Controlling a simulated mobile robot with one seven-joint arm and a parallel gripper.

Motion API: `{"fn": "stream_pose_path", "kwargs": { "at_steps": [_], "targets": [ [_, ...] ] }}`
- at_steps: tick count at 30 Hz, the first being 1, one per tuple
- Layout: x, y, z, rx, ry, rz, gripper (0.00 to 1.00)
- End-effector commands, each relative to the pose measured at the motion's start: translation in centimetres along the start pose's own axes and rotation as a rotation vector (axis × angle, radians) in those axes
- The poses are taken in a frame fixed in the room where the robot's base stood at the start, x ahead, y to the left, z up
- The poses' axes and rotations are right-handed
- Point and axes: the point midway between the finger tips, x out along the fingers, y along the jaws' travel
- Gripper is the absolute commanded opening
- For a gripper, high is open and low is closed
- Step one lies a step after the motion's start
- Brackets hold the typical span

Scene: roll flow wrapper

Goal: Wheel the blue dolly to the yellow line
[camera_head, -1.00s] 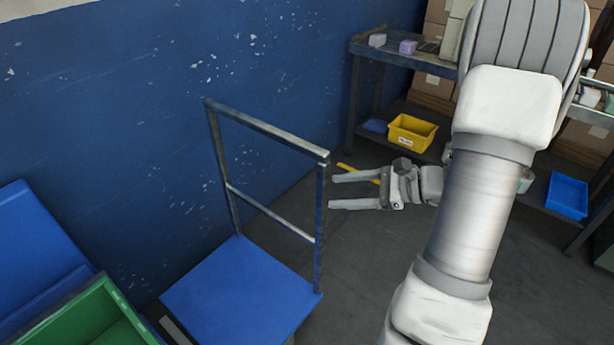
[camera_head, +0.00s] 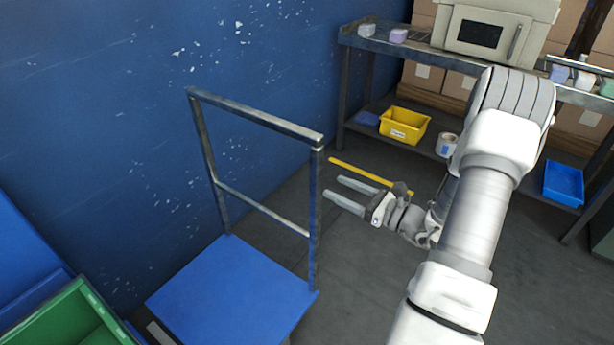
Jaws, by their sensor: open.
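The blue dolly (camera_head: 232,292) stands at the lower middle left, close to the blue wall. It has a flat blue deck and an upright metal handle frame (camera_head: 255,118) with a top bar and a lower crossbar. My gripper (camera_head: 338,190) is open and empty, just right of the handle's right post, with its fingers pointing left toward it. A small gap shows between fingertips and post. The yellow line (camera_head: 358,172) lies on the floor behind my gripper, in front of the shelf bench; my gripper and arm cover its right end.
A metal bench (camera_head: 400,46) with a yellow bin (camera_head: 404,125) and a blue bin (camera_head: 564,184) on its lower shelf stands at the back. A green crate (camera_head: 68,318) is at the lower left. Dark floor is clear right of the dolly.

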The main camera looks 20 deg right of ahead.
Motion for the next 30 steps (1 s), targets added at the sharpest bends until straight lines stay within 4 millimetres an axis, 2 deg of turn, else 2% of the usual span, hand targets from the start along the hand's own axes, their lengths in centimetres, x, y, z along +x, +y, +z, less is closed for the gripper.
{"fn": "stream_pose_path", "kwargs": {
  "at_steps": [3, 9, 15, 20, 27, 28, 30],
  "targets": [
    [2.8, 0.1, -0.2, -0.002, -0.001, 0.004, 0.65],
    [6.8, 0.1, -0.2, -0.002, -0.001, 0.003, 0.65],
    [9.5, 0.0, -0.1, -0.002, 0.0, 0.002, 0.65],
    [10.2, 0.0, 0.0, -0.001, 0.001, 0.0, 0.65],
    [10.3, 0.0, 0.0, 0.0, 0.001, 0.0, 0.65],
    [10.3, 0.0, 0.0, 0.0, 0.001, 0.0, 0.63],
    [10.3, 0.0, 0.0, 0.0, 0.001, 0.0, 0.51]
  ]
}}
